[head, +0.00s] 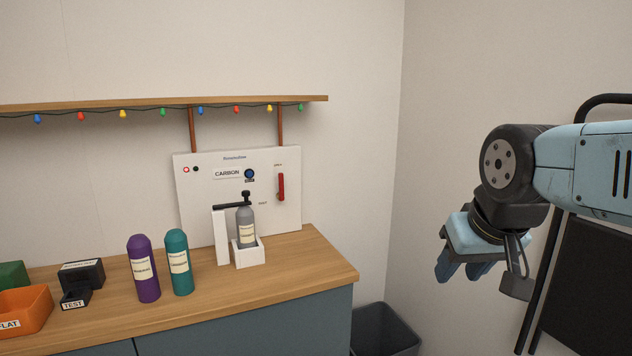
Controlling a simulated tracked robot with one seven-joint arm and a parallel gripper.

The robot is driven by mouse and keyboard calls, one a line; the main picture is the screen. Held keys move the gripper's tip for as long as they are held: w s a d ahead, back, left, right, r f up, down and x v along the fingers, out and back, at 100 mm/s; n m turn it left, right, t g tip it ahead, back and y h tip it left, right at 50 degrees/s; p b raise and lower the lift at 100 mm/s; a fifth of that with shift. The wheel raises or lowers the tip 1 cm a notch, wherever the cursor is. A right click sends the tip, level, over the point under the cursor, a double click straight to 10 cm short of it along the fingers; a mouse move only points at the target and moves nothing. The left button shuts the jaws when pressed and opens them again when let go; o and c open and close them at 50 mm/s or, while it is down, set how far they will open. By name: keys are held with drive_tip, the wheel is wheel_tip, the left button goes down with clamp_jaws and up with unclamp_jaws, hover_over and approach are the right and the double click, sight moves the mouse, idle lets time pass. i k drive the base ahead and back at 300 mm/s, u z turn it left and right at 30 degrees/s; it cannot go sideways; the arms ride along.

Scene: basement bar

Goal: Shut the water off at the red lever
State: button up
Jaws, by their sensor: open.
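The red lever (281,187) is on the right part of a white panel (188,210) that stands at the back of the wooden counter. The lever is upright, with small lettering above it and more to its lower left. A copper-coloured pipe (280,127) runs up from the panel above the lever. My gripper (462,272) hangs in the air at the right, well apart from the lever and to the right of the counter. Its jaws are open, point downward and hold nothing that I can see.
A grey bottle (245,227) stands in a white holder (250,257) in front of the panel. Purple (143,270) and teal (179,262) bottles stand left of it. A shelf (165,103) with coloured lights runs above. A dark bin (384,330) is below right. Dark folded furniture (590,285) leans at right.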

sight(281, 187)
drive_tip(key=u, duration=0.1)
drive_tip(key=i, duration=0.9)
drive_tip(key=u, duration=0.25)
drive_tip(key=k, duration=0.9)
drive_tip(key=u, duration=0.4)
drive_tip(key=i, duration=1.05)
drive_tip(key=z, duration=0.05)
